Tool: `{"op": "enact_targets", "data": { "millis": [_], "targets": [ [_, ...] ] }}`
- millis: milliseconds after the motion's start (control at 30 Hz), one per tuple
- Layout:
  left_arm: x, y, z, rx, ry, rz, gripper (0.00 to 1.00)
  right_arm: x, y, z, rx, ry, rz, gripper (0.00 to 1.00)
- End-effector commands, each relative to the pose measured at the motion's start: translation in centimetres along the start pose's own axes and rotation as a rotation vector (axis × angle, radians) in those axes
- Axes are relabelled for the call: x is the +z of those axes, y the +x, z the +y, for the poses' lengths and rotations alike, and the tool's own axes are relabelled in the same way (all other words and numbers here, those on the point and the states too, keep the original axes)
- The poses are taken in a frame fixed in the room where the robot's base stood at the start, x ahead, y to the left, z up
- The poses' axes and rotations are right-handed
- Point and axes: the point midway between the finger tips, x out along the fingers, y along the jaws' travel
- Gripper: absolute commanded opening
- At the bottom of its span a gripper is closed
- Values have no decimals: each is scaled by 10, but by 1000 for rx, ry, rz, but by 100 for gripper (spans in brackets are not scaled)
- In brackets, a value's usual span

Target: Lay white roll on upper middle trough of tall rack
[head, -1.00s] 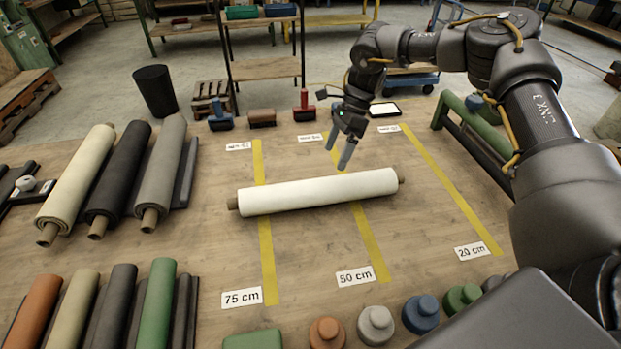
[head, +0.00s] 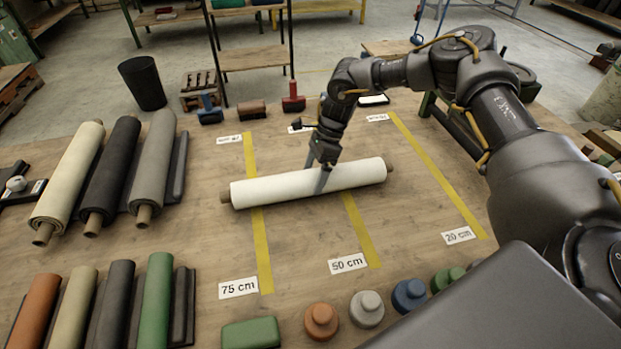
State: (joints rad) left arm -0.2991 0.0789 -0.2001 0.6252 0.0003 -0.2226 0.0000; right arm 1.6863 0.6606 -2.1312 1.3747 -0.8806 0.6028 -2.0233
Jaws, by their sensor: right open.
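The white roll (head: 275,189) lies on the wooden table, across the yellow tape strips, with brown core ends showing at both sides. My right gripper (head: 317,171) is open at the roll, right of its middle. One finger shows in front of the white surface and the other shows at the roll's far edge. I cannot tell whether they touch it. My left gripper is not in view. No tall rack with troughs can be clearly made out. A green frame (head: 428,104) at the right is largely hidden behind my right arm.
Cream, black and grey rolls (head: 153,165) lie at the left, with several smaller rolls (head: 158,300) below them. Several coloured knobbed pieces (head: 367,308) line the near edge. Table around the white roll is clear.

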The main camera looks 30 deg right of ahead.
Motion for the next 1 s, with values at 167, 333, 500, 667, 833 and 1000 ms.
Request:
{"op": "enact_targets", "data": {
  "millis": [167, 333, 500, 667, 833, 1000],
  "targets": [
    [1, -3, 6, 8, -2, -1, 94, 0, 12, 0, 0, 2, 0, 98],
    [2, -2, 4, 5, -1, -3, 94, -1, 13, 0, -1, 2, 0, 98],
    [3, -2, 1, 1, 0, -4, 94, 0, 13, 0, -1, 1, 0, 79],
    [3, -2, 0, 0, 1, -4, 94, 0, 13, 0, -1, 1, 0, 58],
    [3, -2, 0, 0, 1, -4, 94, 0, 13, 0, -1, 1, 0, 36],
    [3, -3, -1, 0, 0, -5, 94, 1, 11, 0, -2, -1, -2, 18]
  ]
}}
